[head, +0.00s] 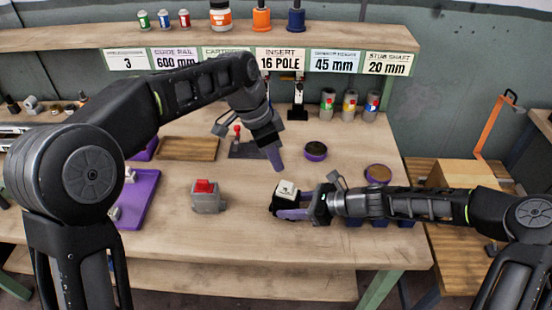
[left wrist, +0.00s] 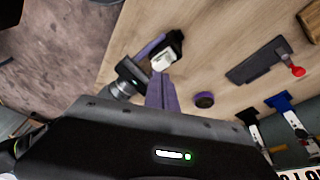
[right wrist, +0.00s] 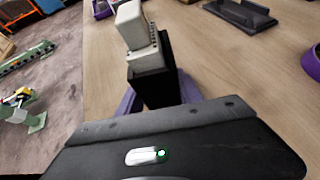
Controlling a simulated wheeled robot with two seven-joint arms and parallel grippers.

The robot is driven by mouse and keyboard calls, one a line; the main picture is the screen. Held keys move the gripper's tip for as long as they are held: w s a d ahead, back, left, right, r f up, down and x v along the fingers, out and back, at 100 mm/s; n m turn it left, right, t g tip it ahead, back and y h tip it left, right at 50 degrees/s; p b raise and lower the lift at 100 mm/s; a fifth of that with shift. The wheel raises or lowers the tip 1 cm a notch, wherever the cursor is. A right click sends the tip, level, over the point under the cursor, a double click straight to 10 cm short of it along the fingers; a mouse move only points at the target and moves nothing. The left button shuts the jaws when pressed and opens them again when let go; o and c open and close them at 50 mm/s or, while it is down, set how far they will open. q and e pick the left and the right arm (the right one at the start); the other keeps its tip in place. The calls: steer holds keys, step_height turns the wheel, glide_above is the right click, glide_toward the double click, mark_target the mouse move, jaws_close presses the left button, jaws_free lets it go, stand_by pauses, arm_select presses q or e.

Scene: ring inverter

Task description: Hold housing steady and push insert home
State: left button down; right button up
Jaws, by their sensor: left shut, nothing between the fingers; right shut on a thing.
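The black housing (head: 278,208) stands on the bench, between the purple fingers of my right gripper (head: 293,206), which is shut on it. The off-white insert (head: 287,188) sits at the top of the housing. In the right wrist view the insert (right wrist: 137,30) sticks well out of the black housing (right wrist: 158,85); how deep it sits is hidden. My left gripper (head: 278,166) is shut and empty, fingers pointing down, above and just behind the insert. In the left wrist view its closed fingertips (left wrist: 161,78) appear close to the insert (left wrist: 164,62); no contact is clear.
A grey block with a red top (head: 205,196) stands to the left on the bench. A purple tray (head: 137,205) lies further left. A dark fixture with a red knob (head: 243,150) and a purple-rimmed disc (head: 316,151) sit behind. The front bench middle is clear.

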mark_target(285, 184)
arm_select(q)
steer(key=m, duration=0.2)
steer(key=shift+w+m, duration=0.1)
steer(key=shift+m, duration=0.3)
steer(key=shift+x, duration=2.9)
steer(key=shift+f, duration=0.1)
steer(key=shift+f, duration=0.7)
steer(key=shift+r, duration=0.1)
steer(key=shift+r, duration=1.45)
